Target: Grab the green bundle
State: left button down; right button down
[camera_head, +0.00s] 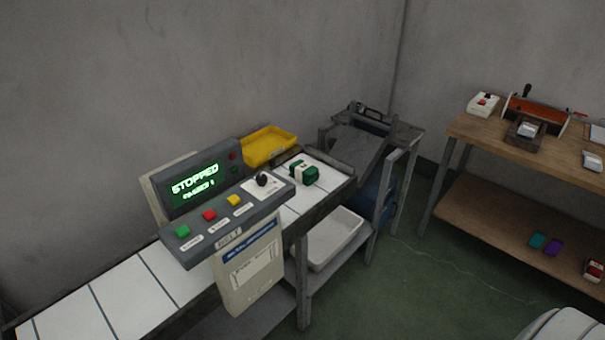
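Neither of my grippers shows in this view.
A control panel (226,205) with a display reading STOPPED stands over the belt. A yellow tray (268,146) sits behind it, and a white bin (333,240) is below the belt end. A grey metal stand (352,141) is beyond. A wooden workbench (470,134) stands right, with green floor between.

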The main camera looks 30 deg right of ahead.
aim_at(304, 172)
jog(key=i+l+u, duration=0.1)
jog(key=l, duration=0.25)
jog(key=i+l, duration=0.25)
jog(key=i+l+u, duration=0.15)
jog(key=l, duration=0.3)
jog(key=i+l+u, duration=0.1)
jog(key=l, duration=0.3)
